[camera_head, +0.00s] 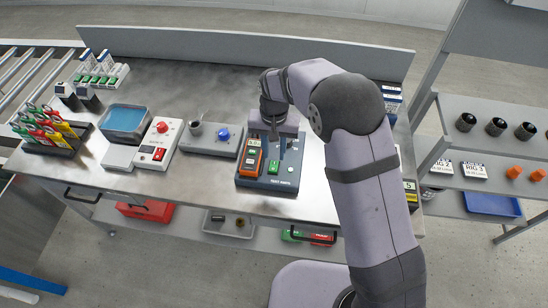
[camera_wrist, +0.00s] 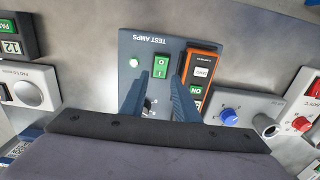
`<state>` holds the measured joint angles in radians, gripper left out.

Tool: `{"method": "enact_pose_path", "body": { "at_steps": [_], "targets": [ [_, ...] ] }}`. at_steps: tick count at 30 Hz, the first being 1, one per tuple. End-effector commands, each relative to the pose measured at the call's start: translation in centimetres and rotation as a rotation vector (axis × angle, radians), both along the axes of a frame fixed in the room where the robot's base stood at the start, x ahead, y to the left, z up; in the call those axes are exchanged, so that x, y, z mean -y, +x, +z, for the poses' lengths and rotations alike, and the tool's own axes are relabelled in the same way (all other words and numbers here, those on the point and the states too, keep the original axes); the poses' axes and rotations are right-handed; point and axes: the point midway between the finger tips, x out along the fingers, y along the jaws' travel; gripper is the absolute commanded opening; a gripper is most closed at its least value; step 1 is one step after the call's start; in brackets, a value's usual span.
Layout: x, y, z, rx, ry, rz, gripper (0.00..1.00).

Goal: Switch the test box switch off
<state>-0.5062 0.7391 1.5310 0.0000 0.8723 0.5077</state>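The test box (camera_head: 268,183) is a dark blue-grey panel on the bench, labelled TEST AMPS in the wrist view (camera_wrist: 150,40). Its green rocker switch (camera_head: 274,167) is marked O and I and also shows in the wrist view (camera_wrist: 161,71). An orange meter (camera_wrist: 203,64) sits on the other side of the switch. My gripper (camera_head: 274,143) is over the box, pointing down. In the wrist view its two blue-grey fingers (camera_wrist: 158,84) are apart and empty, with the switch just beyond the gap between their tips. I cannot tell their height above it.
A blue-topped tray (camera_head: 125,118) and a rack of coloured tools (camera_head: 45,127) are farther left. The bench behind is mostly clear.

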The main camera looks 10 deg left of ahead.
Motion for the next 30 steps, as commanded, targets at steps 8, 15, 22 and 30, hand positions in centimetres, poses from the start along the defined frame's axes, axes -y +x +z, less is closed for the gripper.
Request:
{"method": "enact_pose_path", "body": {
  "at_steps": [8, 15, 22, 30],
  "targets": [
    [0.0, 0.0, -3.3, -0.002, -0.001, 0.001, 0.28],
    [0.0, 0.0, -4.7, 0.0, 0.0, 0.001, 0.28],
    [0.0, 0.0, -4.8, 0.001, 0.0, 0.001, 0.28],
    [0.0, 0.0, -4.8, 0.001, 0.0, 0.001, 0.0]
  ]
}}
